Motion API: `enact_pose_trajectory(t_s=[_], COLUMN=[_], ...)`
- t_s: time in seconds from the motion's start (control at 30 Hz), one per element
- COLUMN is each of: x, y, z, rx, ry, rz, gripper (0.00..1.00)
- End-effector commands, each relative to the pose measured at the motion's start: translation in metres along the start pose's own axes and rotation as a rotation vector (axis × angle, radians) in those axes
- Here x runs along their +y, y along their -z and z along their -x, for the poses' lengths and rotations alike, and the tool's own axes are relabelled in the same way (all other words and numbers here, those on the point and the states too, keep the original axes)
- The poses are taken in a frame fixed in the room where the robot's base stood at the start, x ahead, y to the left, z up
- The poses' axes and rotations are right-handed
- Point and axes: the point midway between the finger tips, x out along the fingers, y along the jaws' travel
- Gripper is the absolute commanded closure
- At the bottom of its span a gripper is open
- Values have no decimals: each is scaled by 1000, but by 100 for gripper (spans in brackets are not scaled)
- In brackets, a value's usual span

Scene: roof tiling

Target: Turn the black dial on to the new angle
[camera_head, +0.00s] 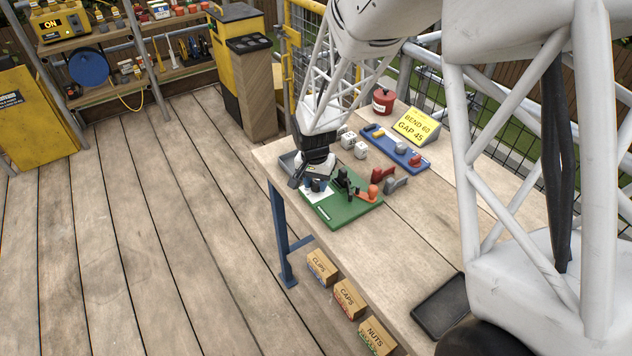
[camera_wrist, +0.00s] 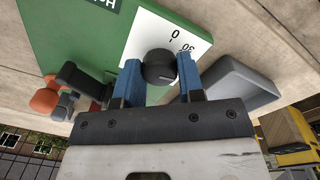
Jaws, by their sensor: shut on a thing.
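The black dial (camera_wrist: 159,68) sits on a white scale plate (camera_wrist: 150,36) on the green base board (camera_wrist: 75,22). In the wrist view the plate shows a "0" and another partly hidden number. My gripper (camera_wrist: 160,80) has its blue fingers on both sides of the dial and is shut on it. In the head view my gripper (camera_head: 317,185) is over the left part of the green board (camera_head: 345,212), and the dial is mostly hidden there. A sign (camera_head: 411,125) at the back of the bench reads "BEND 60" and "GAP 45".
A black upright part (camera_head: 345,182) and an orange-knobbed part (camera_head: 372,192) stand on the board right of my gripper. A grey tray (camera_head: 289,163) lies close at its left. White blocks (camera_head: 348,140), a blue rack (camera_head: 398,150) and a red can (camera_head: 383,100) are behind.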

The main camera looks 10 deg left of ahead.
Motion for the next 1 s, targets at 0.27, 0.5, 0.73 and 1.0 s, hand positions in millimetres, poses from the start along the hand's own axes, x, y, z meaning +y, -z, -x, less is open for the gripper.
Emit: enact_pose_trajectory(t_s=[0.27, 0.5, 0.73, 1.0], x=[0, 0, 0, 0], y=[0, 0, 0, 0], z=[1, 0, 4, 27], rx=[1, 0, 1, 2], ry=[1, 0, 1, 1], rz=[1, 1, 1, 1], gripper=[48, 39, 39, 39])
